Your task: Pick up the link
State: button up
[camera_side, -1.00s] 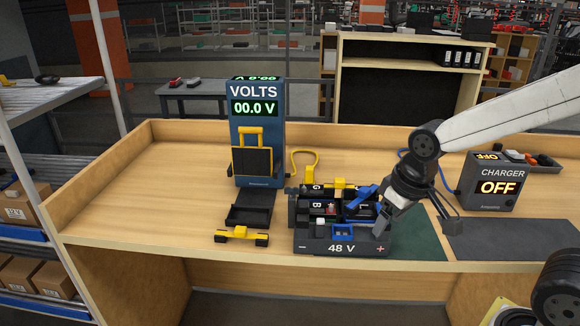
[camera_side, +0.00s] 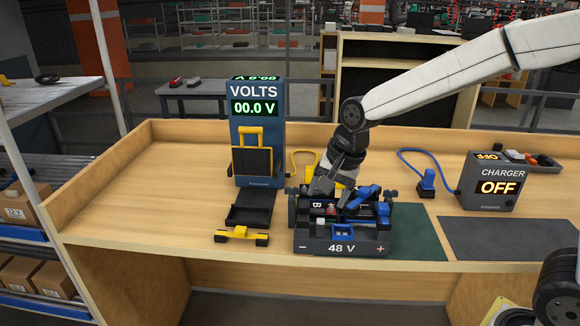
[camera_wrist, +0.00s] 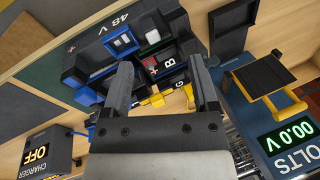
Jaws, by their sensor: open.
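The black 48 V battery box (camera_side: 342,248) stands on the bench in front of my arm, holding blocks marked B and G. I cannot tell for certain which piece is the link. A yellow piece (camera_wrist: 155,99) shows at the box's back side in the wrist view, and a small red piece (camera_wrist: 150,64) lies beside the B block. A tilted blue bar (camera_side: 362,197) lies across the box's right half. My gripper (camera_side: 328,190) is open over the box's back left part. In the wrist view its fingers (camera_wrist: 163,80) straddle the B and G area, with nothing gripped.
The blue VOLTS meter (camera_side: 258,108) stands left of the box, with a black tray (camera_side: 252,212) and a yellow-and-black piece (camera_side: 241,235) before it. The charger (camera_side: 490,185), reading OFF, and its blue plug (camera_side: 427,183) are at right. The bench's left side is clear.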

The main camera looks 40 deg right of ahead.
jog(key=w+a+m+y, duration=0.1)
jog(key=w+a+m, duration=0.4)
jog(key=w+m, duration=0.4)
jog(key=m, duration=0.7)
send_near(241, 228)
jog(key=shift+w+f+y, duration=0.1)
jog(key=shift+f+y, duration=0.15)
jog(key=shift+f, duration=0.35)
jog(key=shift+w+f+y, duration=0.15)
jog(key=shift+f+y, duration=0.1)
jog(key=shift+f, duration=0.4)
jog(key=shift+x, duration=1.25)
jog(key=shift+x, duration=2.6)
jog(key=shift+c, duration=0.2)
grip_shut()
